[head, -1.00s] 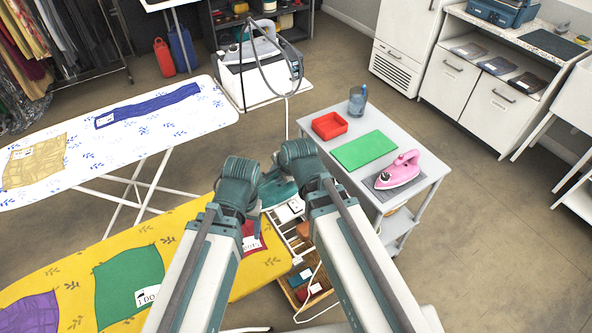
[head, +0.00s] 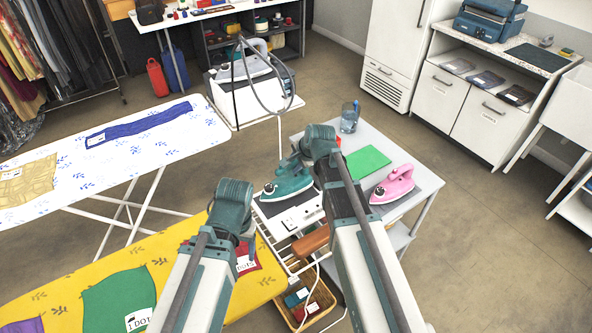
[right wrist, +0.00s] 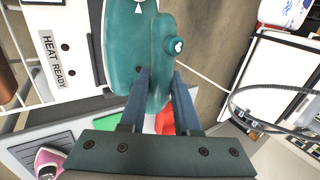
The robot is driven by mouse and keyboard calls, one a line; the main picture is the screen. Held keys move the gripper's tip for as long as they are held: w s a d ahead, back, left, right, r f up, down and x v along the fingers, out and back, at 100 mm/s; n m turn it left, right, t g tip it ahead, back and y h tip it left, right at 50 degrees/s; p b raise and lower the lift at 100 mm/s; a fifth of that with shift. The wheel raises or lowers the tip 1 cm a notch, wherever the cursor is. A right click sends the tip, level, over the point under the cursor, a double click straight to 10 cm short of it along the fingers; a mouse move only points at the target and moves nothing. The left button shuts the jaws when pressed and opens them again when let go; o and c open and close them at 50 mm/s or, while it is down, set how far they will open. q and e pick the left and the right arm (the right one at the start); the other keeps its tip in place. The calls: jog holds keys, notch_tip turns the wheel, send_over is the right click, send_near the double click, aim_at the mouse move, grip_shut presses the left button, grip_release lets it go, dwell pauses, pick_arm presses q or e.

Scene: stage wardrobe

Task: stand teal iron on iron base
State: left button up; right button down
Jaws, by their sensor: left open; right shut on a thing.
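In the right wrist view the iron (right wrist: 125,50) shows close up between the gripper's fingers (right wrist: 161,88). A white panel labelled HEAT READY (right wrist: 56,65), seemingly the iron base, is beside and below it; in the head view this white base (head: 303,214) lies just under the iron. Whether they touch is not clear. My right gripper (head: 300,165) is shut on the iron. My left gripper (head: 238,228) is open near the red cloth, its fingertips mostly hidden.
A grey cart (head: 425,190) behind carries a pink iron (head: 394,185), a green cloth (head: 367,161) and a jug (head: 349,117). A wire rack and a basket (head: 312,303) are below the base. A white ironing board (head: 140,160) stands to the left.

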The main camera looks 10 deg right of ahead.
aim_at(296, 174)
pick_arm(q)
notch_tip(296, 174, down, 4)
jog(key=b, duration=0.3)
jog(key=shift+b, duration=0.4)
pick_arm(e)
jog(key=f, duration=0.2)
jog(key=w+f, duration=0.1)
jog(key=f, duration=0.1)
jog(key=shift+d, duration=0.35)
pick_arm(q)
jog(key=shift+r, duration=0.2)
pick_arm(e)
jog(key=shift+s+r, duration=0.1)
jog(key=shift+r, duration=0.1)
pick_arm(q)
jog(key=shift+f, duration=0.1)
pick_arm(e)
jog(key=shift+f, duration=0.1)
jog(key=c, duration=0.6)
grip_release()
